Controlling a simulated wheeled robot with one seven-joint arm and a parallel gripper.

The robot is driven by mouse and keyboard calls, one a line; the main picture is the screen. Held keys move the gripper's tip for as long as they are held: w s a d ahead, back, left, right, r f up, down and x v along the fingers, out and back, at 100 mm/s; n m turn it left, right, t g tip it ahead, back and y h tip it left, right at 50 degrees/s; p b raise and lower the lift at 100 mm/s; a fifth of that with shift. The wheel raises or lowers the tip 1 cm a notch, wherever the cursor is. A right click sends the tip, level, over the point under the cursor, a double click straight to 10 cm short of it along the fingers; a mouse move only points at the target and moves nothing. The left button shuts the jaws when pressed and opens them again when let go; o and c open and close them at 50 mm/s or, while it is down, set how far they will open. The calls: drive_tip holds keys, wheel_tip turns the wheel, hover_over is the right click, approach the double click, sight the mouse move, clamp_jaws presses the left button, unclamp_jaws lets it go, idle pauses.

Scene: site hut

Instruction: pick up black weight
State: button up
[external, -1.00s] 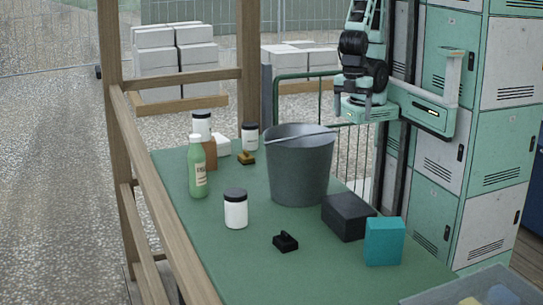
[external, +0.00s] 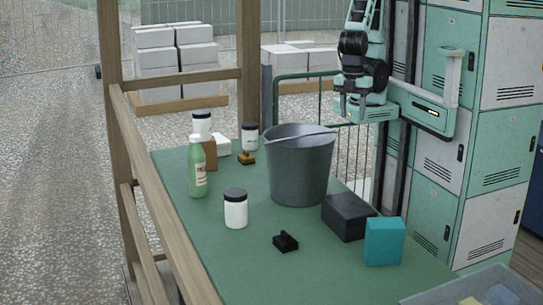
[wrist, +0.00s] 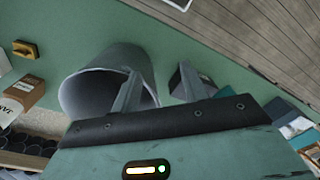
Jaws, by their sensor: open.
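The black weight (external: 286,241) is a small dark block with a raised knob, lying on the green tabletop in front of the bucket. I cannot make it out in the wrist view. My gripper (external: 356,110) is open and empty, high above the table's right side, behind and to the right of the bucket. It is well apart from the weight. In the wrist view both fingers of my gripper (wrist: 160,88) stand apart, with the bucket partly behind the left one.
A grey bucket (external: 299,170), a black box (external: 348,217) and a teal box (external: 384,242) stand near the weight. A white jar (external: 236,210), green bottle (external: 197,168) and brass weight (external: 246,158) are further left. Lockers (external: 455,130) stand at the right.

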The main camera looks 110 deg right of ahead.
drive_tip(key=w+a+f+m+g+h+b, duration=0.1)
drive_tip(key=w+a+f+m+h+b, duration=0.3)
drive_tip(key=w, duration=0.8)
drive_tip(key=w+a+f+m+y+b, duration=0.1)
drive_tip(key=w+a+m+b, duration=0.3)
drive_tip(key=w, duration=0.9)
drive_tip(key=m+t+h+b, duration=0.3)
drive_tip(key=m+h, duration=0.3)
drive_tip(key=m, duration=0.1)
hover_over(287, 233)
drive_tip(key=d, duration=0.4)
wheel_tip(287, 233, down, 8)
drive_tip(key=s+a+f+m+t+b, duration=0.1)
drive_tip(key=a+f, duration=0.1)
drive_tip(key=a, duration=0.1)
drive_tip(key=s+a+f+m+t+h, duration=0.1)
drive_tip(key=a+t, duration=0.1)
drive_tip(key=a, duration=0.2)
drive_tip(key=s+a+f+m+t+b, duration=0.1)
drive_tip(key=s+a+f+m, duration=0.1)
drive_tip(key=a, duration=0.1)
drive_tip(key=shift+a+f+t+h+b, duration=0.3)
drive_tip(key=shift+a+f+h+b, duration=0.05)
drive_tip(key=shift+h, duration=0.05)
drive_tip(key=shift+s+f, duration=0.1)
drive_tip(key=shift+f, duration=0.05)
drive_tip(key=shift+p+x, duration=0.75)
drive_tip(key=shift+x, duration=2.75)
clamp_jaws()
